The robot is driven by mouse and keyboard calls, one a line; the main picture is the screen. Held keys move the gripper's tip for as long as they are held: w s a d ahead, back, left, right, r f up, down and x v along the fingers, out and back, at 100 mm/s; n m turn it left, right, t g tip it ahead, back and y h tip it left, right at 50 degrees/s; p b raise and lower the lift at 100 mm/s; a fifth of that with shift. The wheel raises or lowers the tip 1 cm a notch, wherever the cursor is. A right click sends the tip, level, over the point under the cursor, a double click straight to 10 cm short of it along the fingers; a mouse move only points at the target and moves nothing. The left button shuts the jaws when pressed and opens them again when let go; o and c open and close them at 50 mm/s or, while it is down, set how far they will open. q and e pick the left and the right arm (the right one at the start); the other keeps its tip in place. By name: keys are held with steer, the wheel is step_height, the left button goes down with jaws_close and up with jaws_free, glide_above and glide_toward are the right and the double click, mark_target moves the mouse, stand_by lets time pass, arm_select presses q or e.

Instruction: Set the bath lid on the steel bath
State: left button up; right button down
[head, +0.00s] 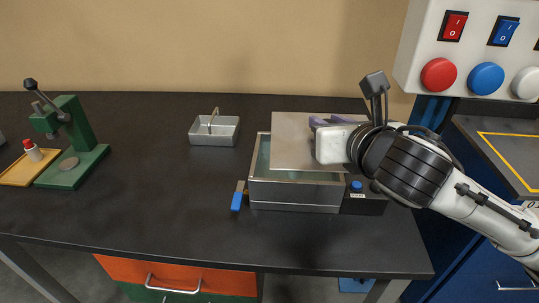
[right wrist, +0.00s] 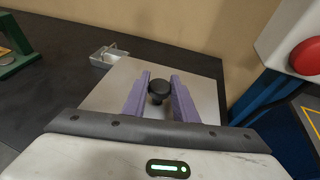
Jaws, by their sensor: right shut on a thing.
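The steel bath (head: 295,192) is an open rectangular metal box on the dark bench, with a black control box and blue knob at its right end. The bath lid (head: 290,135) is a flat grey plate, also in the right wrist view (right wrist: 112,90). My right gripper (head: 322,121) is shut on the lid's black knob (right wrist: 159,88), with a purple finger on each side of it. The lid is over the back and right of the bath, shifted right, so the bath's left inside shows. The exact gap between them is unclear. My left gripper is not in view.
A small steel tray (head: 214,138) stands behind and left of the bath. A blue-handled part (head: 237,200) is at its left end. A green press (head: 75,150) and a wooden board (head: 22,171) stand far left. A button panel (head: 470,50) hangs at upper right. The bench's middle is clear.

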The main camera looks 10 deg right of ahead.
mark_target(300, 124)
steer(key=w+a, duration=0.2)
steer(key=w, duration=0.9)
steer(key=shift+h, duration=0.4)
steer(key=shift+w+d+f+p, duration=0.15)
steer(key=shift+f+p, duration=0.1)
steer(key=shift+f, duration=2.5)
steer(key=shift+w+d+f+p, duration=0.1)
steer(key=shift+f+p, duration=0.1)
steer(key=shift+f, duration=2.5)
steer(key=shift+f, duration=0.6)
steer(key=c, duration=1.4)
jaws_free()
steer(key=shift+c, duration=0.2)
